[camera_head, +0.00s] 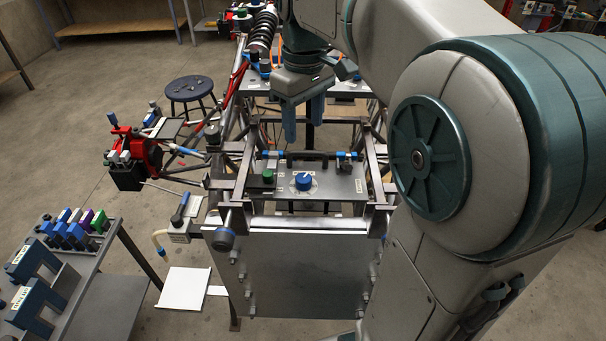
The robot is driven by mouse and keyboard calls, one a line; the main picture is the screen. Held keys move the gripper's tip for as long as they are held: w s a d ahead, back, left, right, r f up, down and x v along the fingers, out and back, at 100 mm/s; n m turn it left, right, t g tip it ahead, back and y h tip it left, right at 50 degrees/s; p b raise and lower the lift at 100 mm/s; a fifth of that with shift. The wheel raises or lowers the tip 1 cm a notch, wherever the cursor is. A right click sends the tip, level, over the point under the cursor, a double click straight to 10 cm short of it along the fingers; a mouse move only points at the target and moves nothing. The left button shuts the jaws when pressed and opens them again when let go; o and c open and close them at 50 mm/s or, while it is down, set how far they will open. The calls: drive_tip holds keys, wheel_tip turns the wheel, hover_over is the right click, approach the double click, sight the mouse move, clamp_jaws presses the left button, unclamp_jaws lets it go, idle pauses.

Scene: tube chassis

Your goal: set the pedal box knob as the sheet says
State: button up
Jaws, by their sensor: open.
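The pedal box (340,184) is a grey panel set between the chassis tubes in the middle of the view. Its round blue knob (304,180) sits on a pale dial near the panel's centre, with a light pointer line; the marks around it are too small to read. My gripper (303,122) points down with its two blue fingers apart and empty. In the picture it is above and behind the knob, not touching it. A white sheet or plate (185,288) is at the lower left; no writing on it can be read, and I cannot tell whether it is the task's sheet.
A green button (267,176) and blue-topped fittings (345,157) are on the panel, with a dark handle bar (308,157) behind. Chassis tubes surround it. A rack of coloured parts (85,262) stands left, a stool (189,90) behind. My arm fills the right.

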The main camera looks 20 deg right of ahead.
sight(304, 178)
wheel_tip(304, 178, down, 13)
drive_tip(key=shift+b, duration=0.3)
drive_tip(key=c, duration=1)
